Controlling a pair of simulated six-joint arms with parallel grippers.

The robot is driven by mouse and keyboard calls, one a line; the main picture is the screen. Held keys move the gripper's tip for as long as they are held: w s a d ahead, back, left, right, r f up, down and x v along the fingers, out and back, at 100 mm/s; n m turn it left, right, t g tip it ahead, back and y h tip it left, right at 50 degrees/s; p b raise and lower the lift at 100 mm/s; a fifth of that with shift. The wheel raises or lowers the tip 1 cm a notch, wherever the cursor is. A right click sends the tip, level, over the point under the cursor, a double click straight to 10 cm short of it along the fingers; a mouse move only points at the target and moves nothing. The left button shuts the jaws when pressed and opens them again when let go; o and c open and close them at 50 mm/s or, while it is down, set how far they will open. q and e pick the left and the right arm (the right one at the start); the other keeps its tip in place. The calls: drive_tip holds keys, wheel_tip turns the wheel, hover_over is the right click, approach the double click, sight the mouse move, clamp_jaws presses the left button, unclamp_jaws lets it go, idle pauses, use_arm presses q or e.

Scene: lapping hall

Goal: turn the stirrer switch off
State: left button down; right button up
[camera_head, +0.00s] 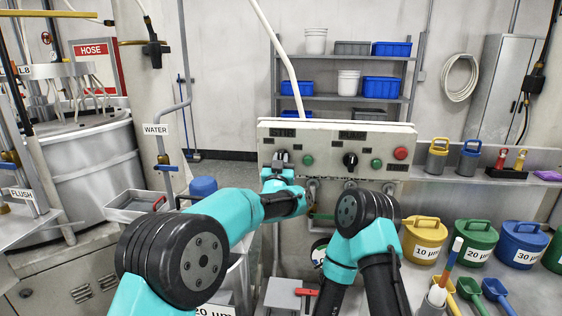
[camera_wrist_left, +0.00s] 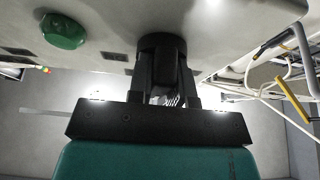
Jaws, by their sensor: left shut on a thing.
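The control panel (camera_head: 330,148) on the pale machine housing carries two black rotary switches. In the left wrist view my left gripper (camera_wrist_left: 163,68) is shut on a round black switch knob (camera_wrist_left: 162,42), one finger on each side. The knob's pointer direction is hidden. The other black switch (camera_head: 350,160) stands free to the right. My right gripper is out of view.
A green button (camera_head: 308,160) sits close right of the gripped switch and shows in the wrist view (camera_wrist_left: 63,31). Another green button (camera_head: 376,163) and a red button (camera_head: 400,153) are farther right. Lidded pots (camera_head: 424,240) stand at lower right.

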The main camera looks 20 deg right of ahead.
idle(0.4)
use_arm(q)
drive_tip(key=c, duration=1)
unclamp_jaws()
drive_tip(key=shift+c, duration=0.2)
drive_tip(key=v, duration=1.7)
drive_tip(key=shift+s, duration=0.25)
drive_tip(key=shift+f, duration=0.15)
